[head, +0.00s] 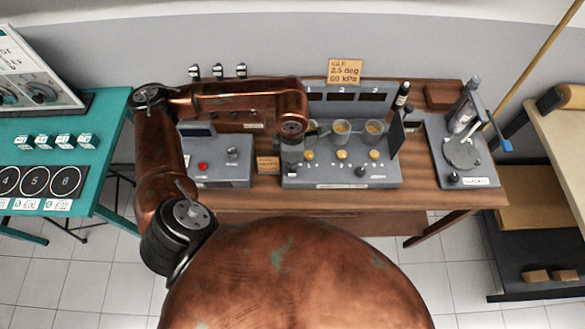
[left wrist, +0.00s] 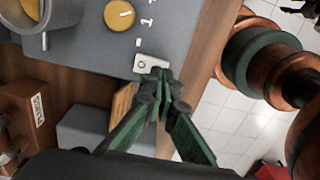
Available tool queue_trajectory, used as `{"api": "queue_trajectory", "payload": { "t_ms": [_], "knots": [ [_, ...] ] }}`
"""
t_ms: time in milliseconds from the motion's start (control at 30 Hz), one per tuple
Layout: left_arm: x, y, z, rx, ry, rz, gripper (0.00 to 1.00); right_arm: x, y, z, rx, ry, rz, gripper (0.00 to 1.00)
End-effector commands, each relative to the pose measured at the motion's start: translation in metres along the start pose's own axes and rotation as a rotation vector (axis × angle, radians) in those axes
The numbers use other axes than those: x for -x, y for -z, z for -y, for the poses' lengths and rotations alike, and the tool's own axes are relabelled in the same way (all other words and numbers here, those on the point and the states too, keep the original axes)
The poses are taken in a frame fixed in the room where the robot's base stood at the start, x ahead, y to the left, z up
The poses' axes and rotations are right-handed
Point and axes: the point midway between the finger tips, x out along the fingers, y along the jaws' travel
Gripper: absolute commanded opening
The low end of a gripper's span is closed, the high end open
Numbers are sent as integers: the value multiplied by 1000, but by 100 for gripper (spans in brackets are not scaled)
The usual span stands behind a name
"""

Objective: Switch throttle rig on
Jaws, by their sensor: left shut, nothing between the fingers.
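The throttle rig (head: 330,182) is a grey console in the middle of the wooden bench, with three metal cups, yellow knobs and dark display windows. Its grey top also shows in the left wrist view (left wrist: 175,35). A small pale switch plate (head: 292,170) sits at its front left corner; the plate shows close up in the left wrist view (left wrist: 150,62). My left gripper (left wrist: 160,80) is shut and empty, its green-sided fingers together right beside the plate. I cannot tell whether they touch it. In the head view my wrist largely hides the fingers. My right gripper is not in view.
A grey box with a red button (head: 203,166) stands left of the rig. A small wooden sign (head: 267,164) stands between them. A grey press-like stand (head: 462,152) is at the right. A note (head: 344,71) reads 2.5 deg, 60 kPa.

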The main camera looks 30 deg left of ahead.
Motion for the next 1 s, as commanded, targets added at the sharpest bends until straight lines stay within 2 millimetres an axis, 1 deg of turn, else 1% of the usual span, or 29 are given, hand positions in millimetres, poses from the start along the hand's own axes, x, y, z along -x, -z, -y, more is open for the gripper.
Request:
{"api": "queue_trajectory", "payload": {
  "t_ms": [1000],
  "knots": [
    [-12,0,0,0,0,0,0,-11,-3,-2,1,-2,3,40]
  ]
}}
